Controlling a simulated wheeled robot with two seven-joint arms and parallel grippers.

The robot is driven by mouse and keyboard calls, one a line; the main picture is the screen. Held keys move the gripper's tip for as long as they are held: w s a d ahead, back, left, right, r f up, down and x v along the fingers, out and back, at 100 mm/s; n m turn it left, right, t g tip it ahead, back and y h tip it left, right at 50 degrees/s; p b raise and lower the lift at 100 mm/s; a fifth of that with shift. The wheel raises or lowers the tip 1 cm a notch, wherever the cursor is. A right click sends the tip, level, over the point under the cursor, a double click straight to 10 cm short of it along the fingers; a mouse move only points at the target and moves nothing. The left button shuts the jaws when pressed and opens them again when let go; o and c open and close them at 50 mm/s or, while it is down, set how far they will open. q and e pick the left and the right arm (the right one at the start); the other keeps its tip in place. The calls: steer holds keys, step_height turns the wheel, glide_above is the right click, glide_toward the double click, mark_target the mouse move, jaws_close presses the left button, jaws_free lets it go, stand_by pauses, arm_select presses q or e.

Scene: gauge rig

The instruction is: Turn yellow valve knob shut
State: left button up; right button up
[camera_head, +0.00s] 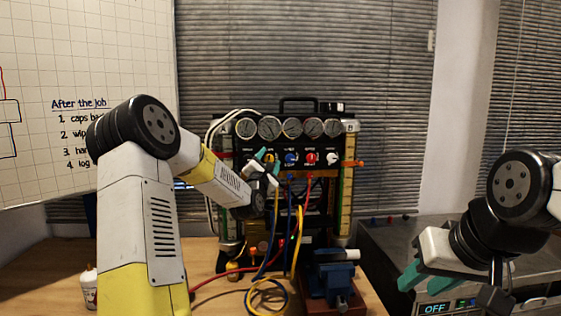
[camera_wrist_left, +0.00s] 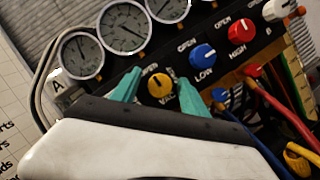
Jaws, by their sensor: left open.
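The yellow valve knob (camera_wrist_left: 159,86) sits on the black panel of the gauge rig, leftmost in a row with the blue, red and white knobs. My left gripper (camera_head: 267,160) is at the panel, over the left end of that row. In the left wrist view my left gripper (camera_wrist_left: 157,92) is open, with one teal finger on each side of the yellow knob. A gap shows between fingers and knob; whether either touches is unclear. The knob's pointer is too small to read. My right gripper (camera_head: 424,279) is open and empty at the lower right.
The blue knob (camera_wrist_left: 203,56) is close beside the right finger; the red knob (camera_wrist_left: 241,30) is further right. Gauges (camera_wrist_left: 124,27) stand above. Hoses (camera_head: 298,240) hang below the panel. A blue vise (camera_head: 333,278) stands in front of the rig.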

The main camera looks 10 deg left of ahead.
arm_select(q)
jaws_close()
steer(key=shift+m, duration=0.5)
steer(key=m+g+h, duration=0.1)
steer(key=m, duration=0.3)
steer(key=shift+h, duration=0.4)
steer(key=m+g, duration=0.2)
steer(key=m, duration=0.2)
steer(key=shift+d+m, duration=0.1)
steer(key=shift+m, duration=0.3)
steer(key=m+g, duration=0.1)
steer(key=m, duration=0.2)
steer(key=shift+m+g, duration=0.4)
steer(key=shift+m+g+y, duration=0.8)
steer(key=shift+m, duration=1)
steer(key=shift+f, duration=0.1)
